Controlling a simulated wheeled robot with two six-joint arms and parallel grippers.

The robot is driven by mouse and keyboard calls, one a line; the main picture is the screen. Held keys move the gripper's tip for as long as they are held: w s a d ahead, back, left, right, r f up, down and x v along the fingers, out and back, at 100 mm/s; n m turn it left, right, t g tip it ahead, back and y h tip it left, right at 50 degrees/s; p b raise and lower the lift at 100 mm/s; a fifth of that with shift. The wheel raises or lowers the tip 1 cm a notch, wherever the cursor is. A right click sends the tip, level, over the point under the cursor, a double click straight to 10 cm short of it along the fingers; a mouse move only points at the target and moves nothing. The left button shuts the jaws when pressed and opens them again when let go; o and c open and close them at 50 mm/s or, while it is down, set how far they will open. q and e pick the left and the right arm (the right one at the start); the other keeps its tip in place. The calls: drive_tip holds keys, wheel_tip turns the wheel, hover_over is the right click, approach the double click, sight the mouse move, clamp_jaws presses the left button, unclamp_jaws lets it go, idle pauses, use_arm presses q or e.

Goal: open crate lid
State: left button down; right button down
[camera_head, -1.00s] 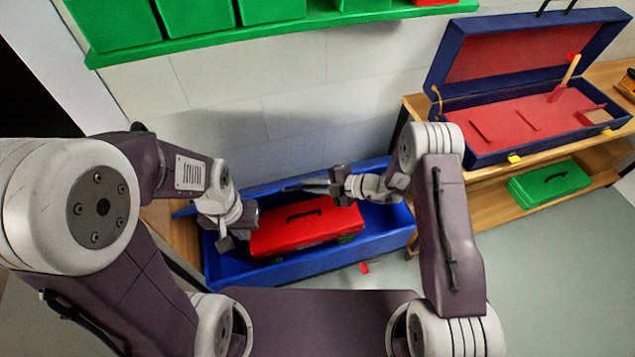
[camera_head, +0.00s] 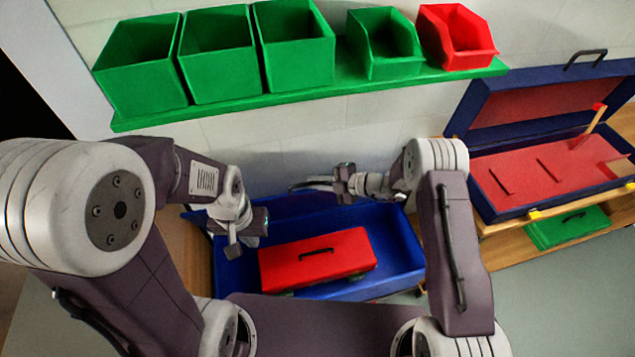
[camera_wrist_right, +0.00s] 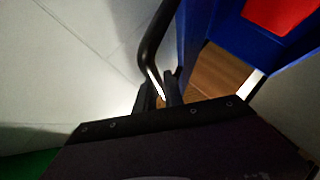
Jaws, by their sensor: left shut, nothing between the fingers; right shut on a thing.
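The blue crate (camera_head: 398,248) is open at the top, with a red toolbox (camera_head: 340,247) inside. A blue panel (camera_head: 300,207) rises along its back and looks like the raised lid; its exact angle is hard to tell. My right gripper (camera_head: 338,183) is at the back edge, shut on a black curved handle (camera_head: 300,186). In the right wrist view the handle (camera_wrist_right: 150,55) runs between the fingers (camera_wrist_right: 159,92), beside a blue panel edge (camera_wrist_right: 192,40). My left gripper (camera_head: 252,225) is shut and empty over the crate's left end.
Green bins (camera_head: 295,45) and a red bin (camera_head: 455,38) stand on a green wall shelf (camera_head: 215,110) above. The wall is close behind the crate.

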drive_tip(key=c, duration=1.5)
unclamp_jaws()
drive_tip(key=shift+o, duration=0.2)
drive_tip(key=shift+d, duration=0.1)
drive_tip(key=v, duration=0.8)
drive_tip(key=shift+s+d+r, duration=0.15)
drive_tip(key=shift+d+r, duration=0.05)
drive_tip(key=shift+d, duration=0.1)
